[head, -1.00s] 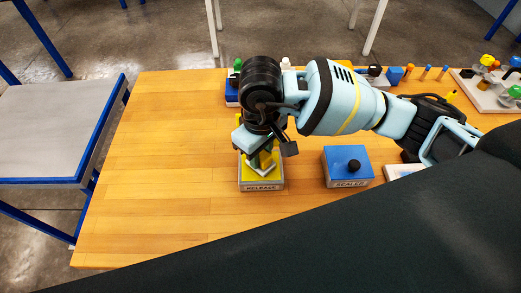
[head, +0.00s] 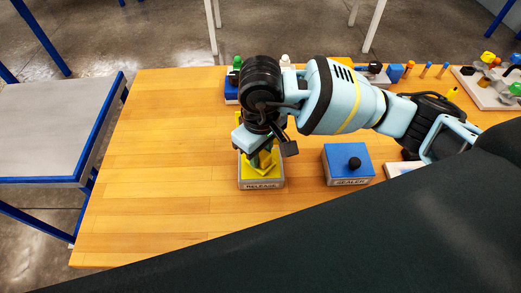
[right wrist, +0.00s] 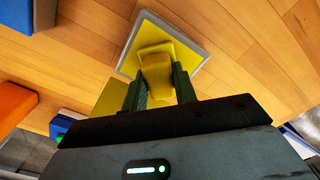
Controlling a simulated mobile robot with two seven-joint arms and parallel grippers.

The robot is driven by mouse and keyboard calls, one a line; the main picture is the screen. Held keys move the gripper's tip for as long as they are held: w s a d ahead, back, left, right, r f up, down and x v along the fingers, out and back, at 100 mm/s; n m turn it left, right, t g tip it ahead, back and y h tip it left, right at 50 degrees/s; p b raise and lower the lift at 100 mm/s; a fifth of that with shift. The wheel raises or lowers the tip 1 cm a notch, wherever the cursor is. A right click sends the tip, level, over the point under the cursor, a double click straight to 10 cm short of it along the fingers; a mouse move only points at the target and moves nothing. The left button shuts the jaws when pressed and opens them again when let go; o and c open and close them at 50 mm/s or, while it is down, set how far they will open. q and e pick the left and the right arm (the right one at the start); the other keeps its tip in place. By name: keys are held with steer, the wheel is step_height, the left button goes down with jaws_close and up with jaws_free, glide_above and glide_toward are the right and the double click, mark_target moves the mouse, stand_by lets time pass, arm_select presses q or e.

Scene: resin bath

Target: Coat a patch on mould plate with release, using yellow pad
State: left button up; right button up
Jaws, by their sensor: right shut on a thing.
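The release box (head: 261,184), labelled RELEASE, stands on the wooden table with a yellow top. My right gripper (head: 263,153) points down over it. In the right wrist view the gripper (right wrist: 160,85) is shut on the yellow handle of the yellow pad (right wrist: 157,62). Under the pad is a yellow square with a grey rim (right wrist: 203,60). I cannot tell whether the pad touches the box's top. I cannot make out the mould plate for sure. My left gripper is not in view.
A blue-topped box labelled SEALER (head: 336,165) with a black knob stands to the right. A pale plate (head: 400,168) is partly hidden by my arm. Coloured pegs and a fixture board (head: 485,98) are at the back right. The table's left part (head: 150,160) is clear.

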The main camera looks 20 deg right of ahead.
mark_target(264, 152)
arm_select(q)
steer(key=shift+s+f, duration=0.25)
arm_select(e)
steer(key=shift+f, duration=0.15)
stand_by(1.3)
steer(key=shift+r+p, duration=0.8)
steer(key=shift+r, duration=2.8)
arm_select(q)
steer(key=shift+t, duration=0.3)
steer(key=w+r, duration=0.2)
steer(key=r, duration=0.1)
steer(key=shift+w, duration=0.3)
arm_select(e)
steer(key=shift+d+f, duration=0.1)
steer(key=shift+d, duration=0.25)
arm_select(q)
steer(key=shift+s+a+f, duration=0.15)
arm_select(e)
steer(key=s+d+f+m, duration=0.2)
steer(key=d+m, duration=0.3)
steer(key=d, duration=0.3)
steer(key=shift+s+d+m, duration=0.4)
steer(key=shift+s, duration=0.25)
